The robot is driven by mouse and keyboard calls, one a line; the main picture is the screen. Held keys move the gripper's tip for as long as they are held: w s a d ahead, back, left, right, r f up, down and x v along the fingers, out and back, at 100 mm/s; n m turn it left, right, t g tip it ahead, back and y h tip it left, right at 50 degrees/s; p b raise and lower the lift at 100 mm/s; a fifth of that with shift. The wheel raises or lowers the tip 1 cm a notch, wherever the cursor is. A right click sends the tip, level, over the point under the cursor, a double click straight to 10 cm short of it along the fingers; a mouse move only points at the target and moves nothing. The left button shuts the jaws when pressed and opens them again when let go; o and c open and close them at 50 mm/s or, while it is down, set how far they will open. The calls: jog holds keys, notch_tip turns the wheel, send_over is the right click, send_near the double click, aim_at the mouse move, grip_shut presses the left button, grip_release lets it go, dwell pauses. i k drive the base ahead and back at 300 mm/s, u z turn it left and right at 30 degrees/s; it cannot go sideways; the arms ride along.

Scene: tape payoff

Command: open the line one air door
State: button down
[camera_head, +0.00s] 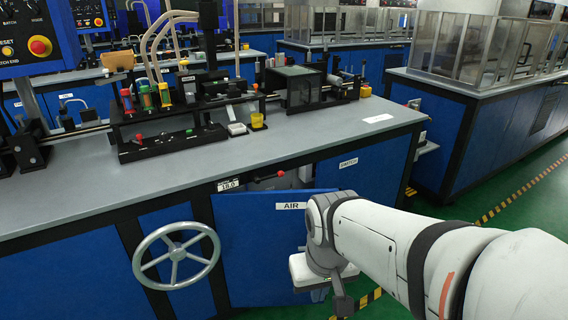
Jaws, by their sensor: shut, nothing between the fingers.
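The air door (262,245) is a blue panel with a white AIR label (291,206) near its top edge, on the front of the line's bench. It stands ajar, its top edge slanting out from the cabinet front. My gripper (342,302) is at the door's right side, pointing down, shut and empty. My wrist hides the door's right edge, so I cannot tell whether the gripper touches it.
A grey handwheel (177,255) sticks out of the cabinet left of the door. The bench top (110,190) carries a tape machine (185,115) toward the back. A green floor aisle with striped tape (515,192) runs at right, beside another bench (480,130).

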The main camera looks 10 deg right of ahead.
aim_at(258, 232)
jog(key=z, duration=0.4)
jog(key=i, duration=1.05)
jog(key=u, duration=0.3)
